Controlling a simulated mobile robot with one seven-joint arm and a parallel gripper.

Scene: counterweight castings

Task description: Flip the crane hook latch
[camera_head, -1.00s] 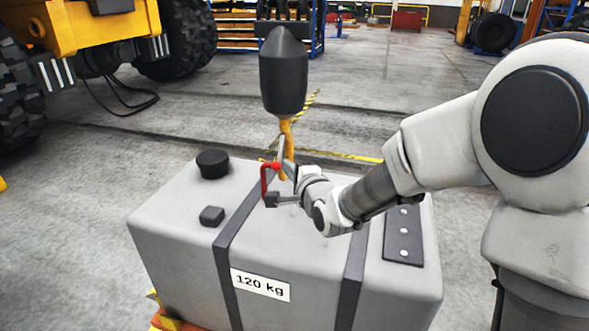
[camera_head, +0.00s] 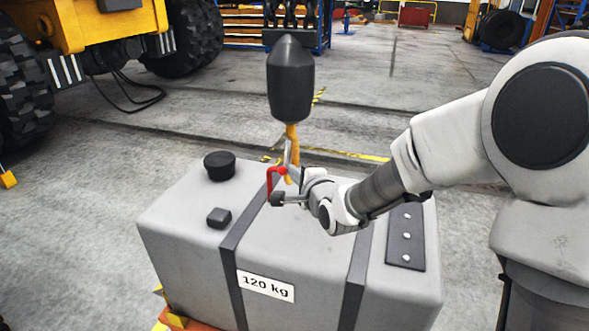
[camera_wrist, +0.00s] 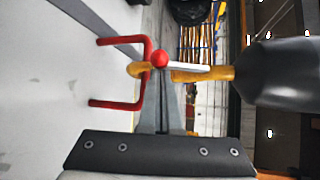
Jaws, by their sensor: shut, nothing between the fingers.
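The orange crane hook (camera_head: 291,134) hangs from a dark hook block (camera_head: 290,80) above the grey casting. In the wrist view the hook (camera_wrist: 222,74) lies sideways, its lower end by the red U-shaped lifting handle (camera_wrist: 126,105). The handle (camera_head: 269,184) also shows in the head view. The latch (camera_wrist: 190,68) is a pale bar with a red ball knob (camera_wrist: 159,58), lying across the hook's mouth. My gripper (camera_wrist: 166,92) is shut and empty, its grey fingertips close beside the latch and knob; I cannot tell whether they touch. My gripper (camera_head: 294,175) partly hides the hook's lower end.
A yellow machine (camera_head: 85,25) with big tyres stands back left. The floor behind is largely clear.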

